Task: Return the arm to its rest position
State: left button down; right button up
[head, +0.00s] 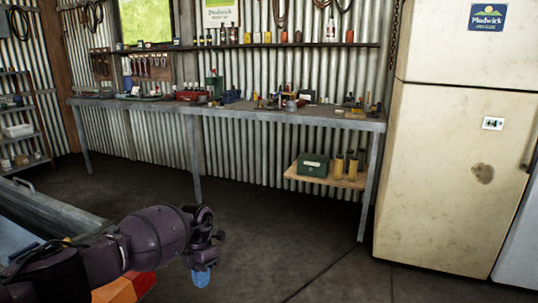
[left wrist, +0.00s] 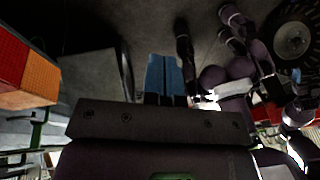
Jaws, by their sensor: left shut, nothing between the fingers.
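My left arm comes in from the lower left in the head view. Its left gripper (head: 201,277) hangs at the arm's end with blue fingertips pointing down, over the dark floor. In the left wrist view the blue fingers (left wrist: 165,78) lie together, shut and empty. Purple links of my own body show at the right of that view.
A long metal workbench (head: 285,114) with tools stands along the corrugated wall. A worn cream fridge (head: 440,180) stands at right. A grey metal-edged container (head: 45,212) is at lower left, near my arm. An orange and red object (head: 125,288) lies below the arm. The middle floor is clear.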

pick_arm(q)
jog(key=s+d+f+n+t+h, duration=0.2)
jog(key=s+d+f+n+h, duration=0.35)
jog(key=s, duration=0.55)
jog(key=s+d+f+n+t+h, duration=0.25)
jog(key=s+d+f+h, duration=0.45)
jog(key=s, duration=0.4)
jog(key=s+a+r+n+t+y, duration=0.35)
jog(key=s+a+n+y, duration=0.25)
jog(key=s+a+n, duration=0.8)
jog(key=s+a+r+n+t+y, duration=0.2)
jog(key=s+a+n+t+y, duration=0.25)
jog(key=s+a+n, duration=0.9)
jog(key=shift+d+n+y, duration=1)
jog(key=shift+d+n, duration=1.35)
jog(key=shift+d, duration=0.6)
notch_tip(320, 180, up, 9)
jog(key=n+t+p, duration=0.1)
jog(key=t+p, duration=0.1)
jog(key=p, duration=1.1)
jog(key=shift+a+r+n+y+p, duration=0.2)
jog(key=shift+a+n+y+p, duration=0.05)
jog(key=shift+n+y+p, duration=0.1)
pick_arm(e)
notch_tip(320, 180, up, 10)
jog(key=m+t, duration=0.1)
jog(key=shift+s+d, duration=0.15)
jog(key=shift+d, duration=0.15)
